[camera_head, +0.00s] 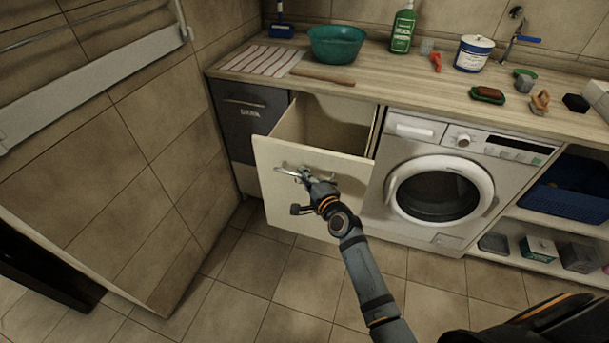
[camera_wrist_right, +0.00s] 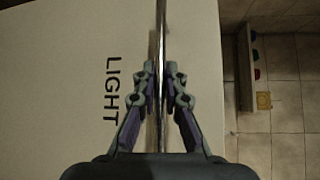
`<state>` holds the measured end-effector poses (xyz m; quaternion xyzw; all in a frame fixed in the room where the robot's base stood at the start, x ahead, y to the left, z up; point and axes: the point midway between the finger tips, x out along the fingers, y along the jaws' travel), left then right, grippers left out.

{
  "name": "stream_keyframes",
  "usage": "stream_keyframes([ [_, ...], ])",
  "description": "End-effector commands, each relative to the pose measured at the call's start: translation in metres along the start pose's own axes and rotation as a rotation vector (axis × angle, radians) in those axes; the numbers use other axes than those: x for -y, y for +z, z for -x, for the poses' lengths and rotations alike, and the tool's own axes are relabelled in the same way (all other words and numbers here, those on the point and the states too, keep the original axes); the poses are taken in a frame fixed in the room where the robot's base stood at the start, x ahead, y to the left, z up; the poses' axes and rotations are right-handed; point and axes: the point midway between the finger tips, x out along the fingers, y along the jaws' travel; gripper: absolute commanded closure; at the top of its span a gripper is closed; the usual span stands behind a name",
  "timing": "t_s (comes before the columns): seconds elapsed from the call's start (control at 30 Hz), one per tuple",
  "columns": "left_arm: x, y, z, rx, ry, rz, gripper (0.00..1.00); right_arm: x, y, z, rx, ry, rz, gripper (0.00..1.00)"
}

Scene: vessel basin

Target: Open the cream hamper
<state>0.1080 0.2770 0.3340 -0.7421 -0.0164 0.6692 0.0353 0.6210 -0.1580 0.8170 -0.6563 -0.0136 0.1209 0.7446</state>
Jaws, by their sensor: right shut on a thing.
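The cream hamper (camera_head: 270,176) is pulled out from under the counter, and its dark inside shows from above in the head view. Its front panel, with the word LIGHT, fills the left of the right wrist view (camera_wrist_right: 60,90). My right gripper (camera_head: 300,172) is at the front panel, shut on the hamper's metal bar handle (camera_wrist_right: 160,45). In the right wrist view my right gripper's fingers (camera_wrist_right: 163,85) press on the bar from both sides. My left gripper is not in view.
A dark hamper (camera_head: 235,125) stands shut to the left. A white washing machine (camera_head: 440,185) stands to the right. The counter (camera_head: 385,92) above holds a teal basin (camera_head: 336,45), a green bottle (camera_head: 402,30) and a striped cloth (camera_head: 262,60). The tiled floor (camera_head: 295,275) in front is clear.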

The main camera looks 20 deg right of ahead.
Motion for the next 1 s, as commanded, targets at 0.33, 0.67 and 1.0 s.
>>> stream_keyframes([
  [0.33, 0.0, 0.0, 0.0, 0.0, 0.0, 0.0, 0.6, 0.0, 0.0, 0.0, 0.0, 0.001, 0.0, 0.66],
  [0.67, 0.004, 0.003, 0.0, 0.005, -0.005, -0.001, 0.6, 0.0, 0.0, 0.004, 0.0, 0.0, 0.0, 0.66],
  [1.0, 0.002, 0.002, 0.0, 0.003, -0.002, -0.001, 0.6, -0.001, 0.0, 0.079, 0.0, 0.003, 0.002, 0.66],
])
